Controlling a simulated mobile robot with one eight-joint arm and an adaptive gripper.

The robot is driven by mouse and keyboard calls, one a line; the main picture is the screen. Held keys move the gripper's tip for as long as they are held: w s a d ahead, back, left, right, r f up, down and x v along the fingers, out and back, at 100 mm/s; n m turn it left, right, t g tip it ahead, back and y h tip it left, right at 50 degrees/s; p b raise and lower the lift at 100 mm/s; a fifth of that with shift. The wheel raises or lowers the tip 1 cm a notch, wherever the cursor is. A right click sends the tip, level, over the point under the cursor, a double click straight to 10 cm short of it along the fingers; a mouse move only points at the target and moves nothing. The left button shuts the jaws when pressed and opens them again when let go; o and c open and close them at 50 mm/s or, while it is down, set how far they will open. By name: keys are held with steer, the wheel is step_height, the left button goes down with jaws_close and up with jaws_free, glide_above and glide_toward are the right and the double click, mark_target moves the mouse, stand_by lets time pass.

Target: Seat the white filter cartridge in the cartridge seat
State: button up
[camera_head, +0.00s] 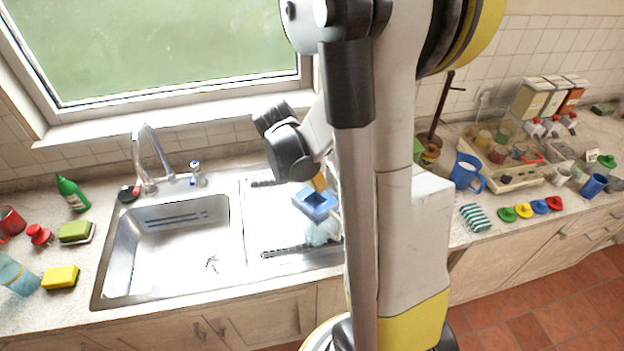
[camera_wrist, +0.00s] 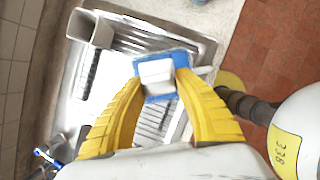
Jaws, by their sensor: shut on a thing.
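My gripper (camera_head: 319,183) is over the drainboard side of the sink, its yellow fingers pointing down. In the wrist view the two fingertips of my gripper (camera_wrist: 160,84) are shut on the white filter cartridge (camera_wrist: 157,70), a small white block. A square blue piece, apparently the cartridge seat (camera_head: 313,207), shows right below the fingers in the head view. In the wrist view the blue seat (camera_wrist: 182,58) surrounds the cartridge in the picture. I cannot tell whether the cartridge is inside it or above it. The cartridge cannot be made out in the head view.
The steel sink (camera_head: 236,250) has an empty basin at left. A clear object (camera_head: 322,233) is near the blue piece. A blue mug (camera_head: 466,172), a striped sponge (camera_head: 475,217) and coloured knobbed pieces stand right of my arm. A green bottle (camera_head: 72,194) and sponges are at left.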

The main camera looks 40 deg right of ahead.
steer(key=shift+f, duration=0.1)
step_height(320, 180, down, 6)
steer(key=b, duration=0.5)
steer(key=shift+r, duration=0.2)
steer(key=shift+f+b, duration=0.85)
steer(key=shift+b, duration=0.6)
stand_by(1.2)
steer(key=o, duration=1.3)
steer(key=shift+r, duration=0.1)
steer(key=shift+c, duration=0.2)
steer(key=v, duration=1.2)
